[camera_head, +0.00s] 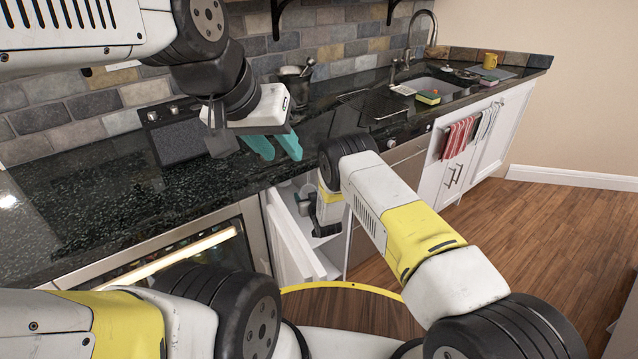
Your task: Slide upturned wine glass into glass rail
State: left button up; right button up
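I cannot make out a wine glass or a glass rail in the head view. My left gripper (274,146) hangs over the dark counter, with a white body and two teal fingers pointing down. A gap shows between the fingers, and I see nothing in it. My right forearm bends down in front of the counter. Its wrist and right gripper (318,212) are low by the open cabinet, small and mostly hidden, so its fingers do not read clearly.
The dark stone counter (90,200) runs along the brick backsplash. A black appliance (182,140) stands behind my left gripper. The sink (440,88), a sponge (428,97) and a yellow mug (490,61) are farther right.

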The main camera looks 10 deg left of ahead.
jog(key=w+a, duration=0.6)
jog(key=shift+w+a, duration=0.15)
jog(key=shift+a, duration=0.05)
dwell(0.7)
jog(key=shift+f, duration=0.35)
dwell(0.5)
jog(key=o, duration=1.6)
jog(key=shift+c, duration=0.2)
